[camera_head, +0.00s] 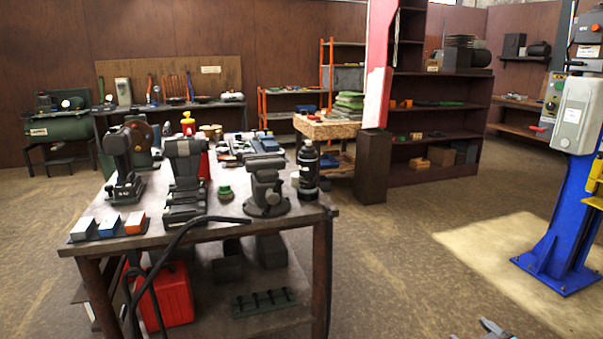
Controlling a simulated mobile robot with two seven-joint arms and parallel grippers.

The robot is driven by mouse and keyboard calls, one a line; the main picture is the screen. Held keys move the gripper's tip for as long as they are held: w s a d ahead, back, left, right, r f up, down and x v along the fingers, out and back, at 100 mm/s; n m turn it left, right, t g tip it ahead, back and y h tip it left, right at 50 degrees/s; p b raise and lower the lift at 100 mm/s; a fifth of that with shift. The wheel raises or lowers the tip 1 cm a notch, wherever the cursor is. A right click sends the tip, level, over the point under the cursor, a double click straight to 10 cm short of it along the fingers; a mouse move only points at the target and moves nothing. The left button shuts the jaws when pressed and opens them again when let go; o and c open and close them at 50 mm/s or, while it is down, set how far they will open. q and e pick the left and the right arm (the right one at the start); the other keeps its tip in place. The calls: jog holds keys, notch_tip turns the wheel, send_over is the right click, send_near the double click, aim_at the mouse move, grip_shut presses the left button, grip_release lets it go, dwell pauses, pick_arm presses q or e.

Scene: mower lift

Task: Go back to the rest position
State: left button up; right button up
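A small grey and dark part (487,329) shows at the bottom edge, right of centre. It looks like the tip of my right gripper, but most of it is cut off. I cannot tell whether it is open or holds anything. It is low over the floor, apart from the workbench and the blue lift. My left gripper and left arm are not in view.
A workbench (232,232) with a vise (266,185) and bench machines stands at the left front. A blue lift column (566,225) stands at the right. A shelf (432,178) stands at the back. Open floor (400,260) lies between bench and lift.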

jog(key=s+a+f+n+g+y, duration=0.1)
jog(key=s+a+f, duration=0.2)
jog(key=s, duration=0.5)
jog(key=s+a+f+g, duration=0.2)
jog(key=s+a+f, duration=0.1)
jog(key=s, duration=0.5)
jog(key=s+a+f+n+g+y, duration=0.1)
jog(key=s+a+f, duration=0.1)
jog(key=s, duration=0.6)
jog(key=a+m, duration=0.5)
jog(key=a, duration=0.5)
jog(key=shift+w+a+f+t, duration=0.15)
jog(key=shift+w+a+t, duration=0.05)
jog(key=shift+a+t, duration=0.1)
